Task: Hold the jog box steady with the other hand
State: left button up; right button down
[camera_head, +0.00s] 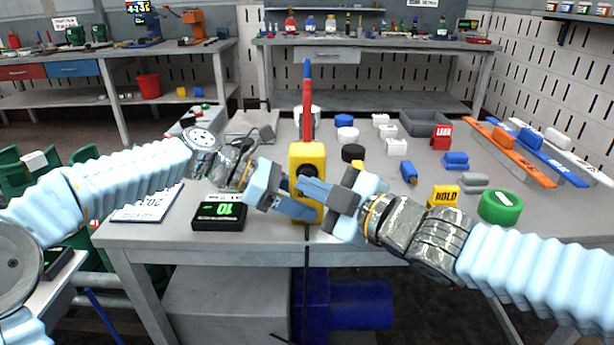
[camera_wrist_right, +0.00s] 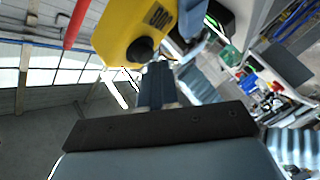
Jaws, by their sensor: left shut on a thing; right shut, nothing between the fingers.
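The yellow jog box (camera_head: 308,158) is upright in the middle of the head view, near the table's front edge. A black round knob on its face shows in the right wrist view (camera_wrist_right: 141,49). My left gripper (camera_head: 284,188) is shut on the jog box, at its left side; its far finger is partly hidden. My right gripper (camera_head: 304,187) is shut and empty in front of the box's face. In the right wrist view its closed fingertips (camera_wrist_right: 157,72) are close to the knob; I cannot tell whether they touch.
A red and blue bar (camera_head: 307,98) rises above the box. A black box marked 10 (camera_head: 219,216) lies left, a yellow HOLD block (camera_head: 443,196) and green cylinder (camera_head: 500,207) right. A cable (camera_head: 306,258) hangs below. The grey table (camera_head: 395,230) has bare patches near its front edge.

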jog(key=shift+w, duration=0.45)
dwell(1.6)
jog(key=shift+s, duration=0.1)
dwell(2.3)
jog(key=shift+s, duration=0.8)
jog(key=shift+s, duration=0.1)
jog(key=s, duration=0.4)
jog(key=shift+s, duration=0.4)
dwell(0.5)
pick_arm(q)
jog(key=o, duration=1.2)
jog(key=shift+o, duration=0.2)
